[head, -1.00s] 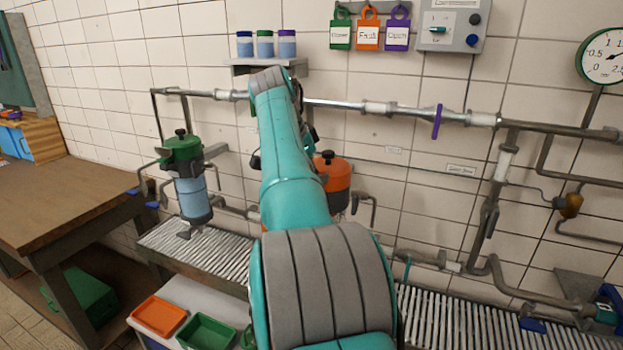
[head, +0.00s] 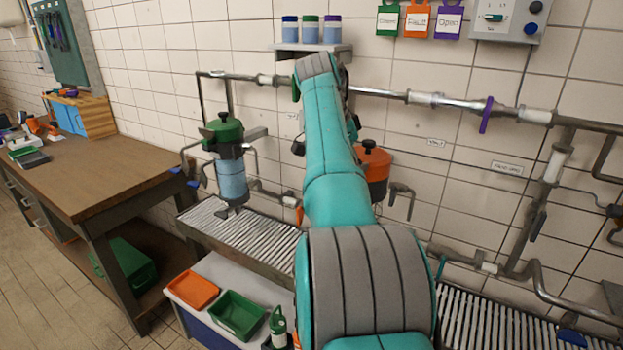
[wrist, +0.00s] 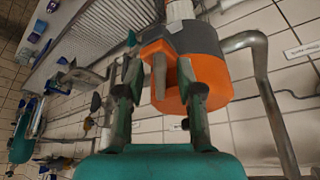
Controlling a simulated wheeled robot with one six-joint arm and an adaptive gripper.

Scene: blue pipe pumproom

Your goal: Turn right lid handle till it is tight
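The right canister has an orange lid (head: 376,170) with a dark knob on top. It stands behind my arm in the head view, and its lower part is mostly hidden. In the wrist view, an orange part (wrist: 208,75) of it, with grey beside it, is close to my gripper (wrist: 158,88). A grey handle (wrist: 158,76) lies between my two fingers. The fingers are apart, with gaps seen on both sides of the handle; I cannot tell whether either touches it. My gripper is hidden by the arm in the head view.
The left canister with a green lid (head: 223,130) stands over the grated shelf (head: 240,236). Pipes run along the tiled wall, and one bent pipe (wrist: 268,90) passes close right of my gripper. A wooden workbench (head: 110,175) is at left. Orange (head: 193,289) and green (head: 237,315) trays are below.

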